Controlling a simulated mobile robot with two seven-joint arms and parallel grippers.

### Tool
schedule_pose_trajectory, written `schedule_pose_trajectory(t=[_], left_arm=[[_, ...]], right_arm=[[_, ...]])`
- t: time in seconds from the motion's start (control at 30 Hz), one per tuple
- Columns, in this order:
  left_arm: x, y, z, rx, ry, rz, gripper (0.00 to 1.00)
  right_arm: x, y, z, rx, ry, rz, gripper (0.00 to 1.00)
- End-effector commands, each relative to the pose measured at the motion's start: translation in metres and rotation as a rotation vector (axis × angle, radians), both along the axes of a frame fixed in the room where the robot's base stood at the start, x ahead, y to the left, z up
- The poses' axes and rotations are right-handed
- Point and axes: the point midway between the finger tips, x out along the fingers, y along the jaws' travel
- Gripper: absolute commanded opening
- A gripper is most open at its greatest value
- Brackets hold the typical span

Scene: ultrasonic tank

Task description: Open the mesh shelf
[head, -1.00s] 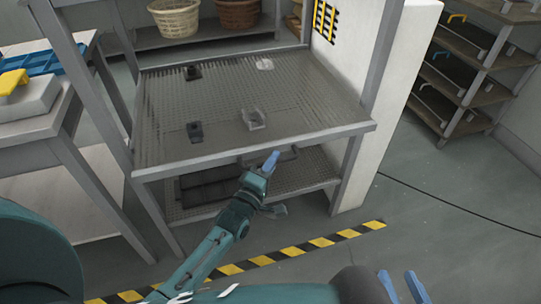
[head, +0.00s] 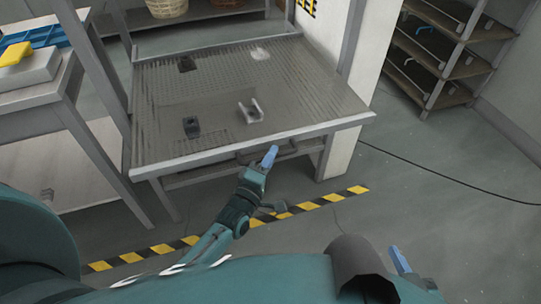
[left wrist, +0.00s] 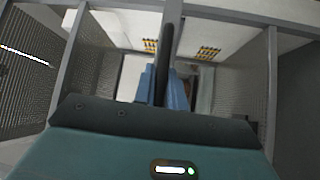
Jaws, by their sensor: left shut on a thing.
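The mesh shelf (head: 300,90) is a grey perforated tray in a metal frame. Its front edge sticks out toward me past the frame's front posts. Its dark handle (head: 285,152) is under the front edge. My left gripper (head: 268,158) is shut on this handle. In the left wrist view, the dark handle bar (left wrist: 166,55) runs between the blue fingers (left wrist: 164,88). My right gripper (head: 400,260) is low at the right, away from the shelf. One blue finger shows clearly; the other is mostly hidden.
A side table (head: 45,95) stands left, a rack (head: 440,55) right. Yellow-black floor tape (head: 290,210) and clear floor lie in front.

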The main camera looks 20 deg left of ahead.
Motion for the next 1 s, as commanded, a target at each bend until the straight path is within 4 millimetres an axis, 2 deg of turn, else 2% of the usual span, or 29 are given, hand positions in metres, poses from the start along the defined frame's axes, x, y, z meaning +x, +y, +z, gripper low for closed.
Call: schedule_pose_trajectory(t=[0.33, 0.37, 0.6, 0.87, 1.0], left_arm=[[0.0, 0.001, 0.0, 0.002, 0.001, 0.0, 0.0], [0.0, 0.001, 0.0, 0.002, 0.001, 0.0, 0.14], [0.0, 0.0, 0.0, 0.001, 0.0, 0.0, 0.34], [0.0, 0.0, 0.002, 0.0, 0.0, 0.0, 0.34], [0.0, 0.0, 0.017, -0.001, -0.003, 0.001, 0.34]], right_arm=[[0.0, 0.0, -0.001, -0.002, 0.002, 0.003, 0.36], [0.0, 0.0, -0.001, -0.002, 0.002, 0.003, 0.36], [-0.001, 0.0, -0.002, -0.003, 0.005, 0.003, 0.36], [-0.003, 0.0, -0.002, -0.003, 0.009, 0.003, 0.36], [-0.003, 0.0, 0.001, -0.001, 0.017, 0.004, 0.36]])
